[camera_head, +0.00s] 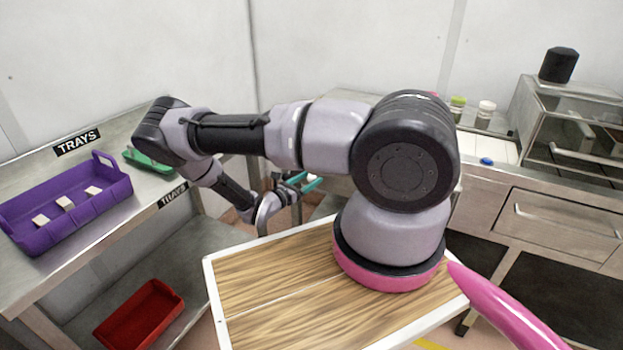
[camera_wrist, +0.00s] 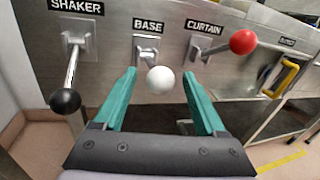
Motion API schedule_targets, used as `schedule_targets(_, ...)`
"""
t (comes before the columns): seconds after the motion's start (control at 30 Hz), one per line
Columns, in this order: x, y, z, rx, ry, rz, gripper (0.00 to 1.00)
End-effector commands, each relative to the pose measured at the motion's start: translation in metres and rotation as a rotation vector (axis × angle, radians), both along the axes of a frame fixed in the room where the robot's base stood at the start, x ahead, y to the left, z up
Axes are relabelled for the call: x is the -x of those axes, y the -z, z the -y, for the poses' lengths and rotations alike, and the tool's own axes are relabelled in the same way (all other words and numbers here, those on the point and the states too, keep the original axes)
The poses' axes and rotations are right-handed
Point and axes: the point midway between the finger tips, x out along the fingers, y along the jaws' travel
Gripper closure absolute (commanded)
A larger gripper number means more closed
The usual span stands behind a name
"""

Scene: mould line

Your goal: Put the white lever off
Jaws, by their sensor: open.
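The white lever (camera_wrist: 160,79) ends in a white ball below the BASE label in the wrist view. Its ball faces the camera just below its metal bracket (camera_wrist: 147,46), and its shaft is mostly hidden behind the ball. My gripper (camera_wrist: 159,74) is open, with one teal finger on each side of the white ball in the picture. I see gaps between the ball and both fingers; the depth between them is hard to tell. In the head view my gripper (camera_head: 303,183) is small beyond the arm, and the lever does not show there.
A black-ball lever (camera_wrist: 66,101) hangs down under SHAKER at left. A red-ball lever (camera_wrist: 242,42) points right under CURTAIN. A yellow handle (camera_wrist: 283,78) is farther right. In the head view, a purple tray (camera_head: 70,205) stands on the left bench and a red tray (camera_head: 140,318) below.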

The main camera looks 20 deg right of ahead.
Motion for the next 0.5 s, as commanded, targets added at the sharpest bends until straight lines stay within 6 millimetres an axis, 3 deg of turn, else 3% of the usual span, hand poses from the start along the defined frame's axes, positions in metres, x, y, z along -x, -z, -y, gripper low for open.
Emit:
schedule_targets(0.2,-0.0056,0.0006,0.0138,-0.001,0.000,0.000,0.27)
schedule_targets(0.47,-0.0060,0.0004,0.0145,-0.001,0.000,0.000,0.27)
schedule_targets(0.5,-0.0060,0.0004,0.0144,-0.001,0.000,0.000,0.42)
